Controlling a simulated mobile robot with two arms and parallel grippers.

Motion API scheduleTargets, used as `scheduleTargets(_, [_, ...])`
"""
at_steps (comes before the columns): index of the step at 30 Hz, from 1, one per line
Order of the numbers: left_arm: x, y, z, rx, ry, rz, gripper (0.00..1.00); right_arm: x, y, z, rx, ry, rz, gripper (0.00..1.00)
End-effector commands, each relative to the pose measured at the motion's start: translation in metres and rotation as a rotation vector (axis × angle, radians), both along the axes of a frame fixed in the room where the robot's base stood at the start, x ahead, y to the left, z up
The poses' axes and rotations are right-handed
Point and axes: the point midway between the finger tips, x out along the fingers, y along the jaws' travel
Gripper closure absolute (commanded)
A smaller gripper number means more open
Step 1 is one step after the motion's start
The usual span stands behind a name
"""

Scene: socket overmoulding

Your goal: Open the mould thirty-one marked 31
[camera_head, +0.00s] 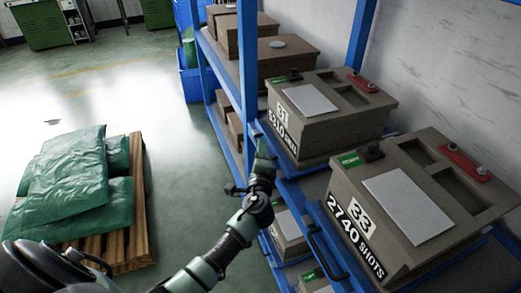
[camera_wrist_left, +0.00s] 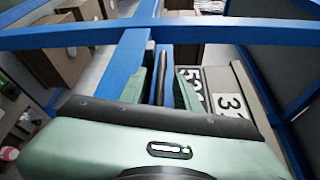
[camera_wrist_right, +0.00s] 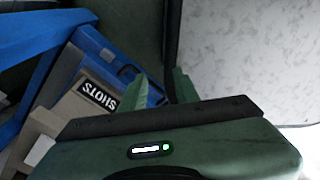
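Mould 31 (camera_head: 330,115) is a brown box with a "31" label and "5310 SHOTS" on its front. It sits on the blue rack, with a light plate, a green tag and a red fitting on top. My left gripper (camera_head: 261,158) is at the rack's front, just left of and below mould 31. In the left wrist view its fingers (camera_wrist_left: 160,90) are apart, with a dark bar between them; contact is unclear. The mould's label (camera_wrist_left: 228,103) shows beside them. My right gripper (camera_wrist_right: 157,90) shows only in its wrist view, fingers apart, nothing clearly held.
Mould 33 (camera_head: 410,205), marked "2740 SHOTS", stands nearer on the right, with a dark handle (camera_head: 325,256) on its shelf front. A blue rack post (camera_head: 248,80) rises left of mould 31. Green sacks (camera_head: 75,180) lie on a wooden pallet (camera_head: 138,215) at left. Floor between is clear.

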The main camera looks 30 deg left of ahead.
Motion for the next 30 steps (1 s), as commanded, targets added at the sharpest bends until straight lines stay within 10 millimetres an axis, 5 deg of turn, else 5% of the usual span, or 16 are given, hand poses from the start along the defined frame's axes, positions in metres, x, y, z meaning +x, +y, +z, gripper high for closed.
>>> scheduleTargets(11, [0.0086, 0.0044, -0.0012, -0.001, 0.001, -0.001, 0.67, 0.0068, -0.0061, 0.0007, -0.007, -0.01, 0.003, 0.69])
scheduleTargets(15, [0.0084, 0.0043, -0.0013, -0.001, 0.001, -0.001, 1.0, 0.0068, -0.0085, 0.0007, -0.009, -0.01, 0.004, 0.69])
scheduleTargets(30, [0.0081, 0.0039, -0.0017, -0.002, 0.001, -0.001, 1.0, 0.0063, -0.0091, 0.0006, -0.011, -0.009, 0.004, 0.69])
